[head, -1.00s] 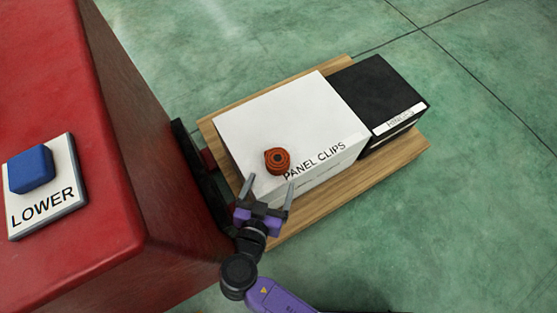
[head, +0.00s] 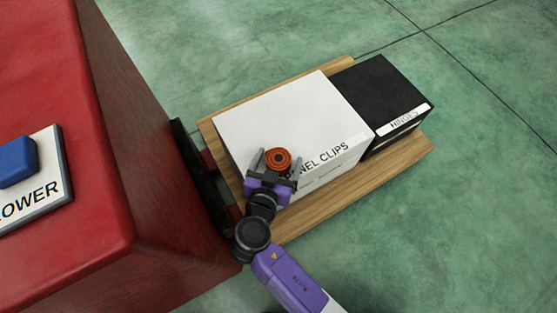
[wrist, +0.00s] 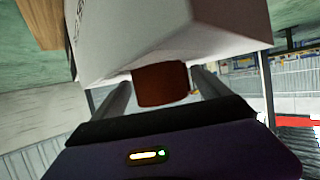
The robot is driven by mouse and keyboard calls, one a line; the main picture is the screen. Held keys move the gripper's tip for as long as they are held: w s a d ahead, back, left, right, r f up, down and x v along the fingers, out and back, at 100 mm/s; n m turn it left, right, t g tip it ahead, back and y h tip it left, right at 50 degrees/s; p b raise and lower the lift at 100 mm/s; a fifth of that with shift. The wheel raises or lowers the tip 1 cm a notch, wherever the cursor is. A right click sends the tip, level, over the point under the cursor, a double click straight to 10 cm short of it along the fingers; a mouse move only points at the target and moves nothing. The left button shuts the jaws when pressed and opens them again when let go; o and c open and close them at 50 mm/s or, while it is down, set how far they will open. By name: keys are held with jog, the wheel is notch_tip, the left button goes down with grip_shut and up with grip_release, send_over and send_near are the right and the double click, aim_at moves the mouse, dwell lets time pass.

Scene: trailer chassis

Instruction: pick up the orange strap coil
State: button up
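The orange strap coil (head: 278,159) sits on top of the white box labelled PANEL CLIPS (head: 262,122), near its front edge. My gripper (head: 279,163) is at the coil, with one finger on its left and one on its right. In the wrist view the coil (wrist: 160,84) shows between the two spread fingers (wrist: 163,95), against the white box (wrist: 165,35). A gap shows on the left side of the coil; the right finger is closer. I cannot tell whether a finger touches it.
A black box labelled HINGES (head: 383,95) stands right of the white box, both on a wooden pallet (head: 405,152). A red block-shaped body (head: 100,215) with a blue button (head: 17,162) stands at the left. Green floor (head: 480,180) is open at the right.

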jog(key=c, duration=1.4)
jog(key=shift+c, duration=0.9)
jog(key=shift+r, duration=0.1)
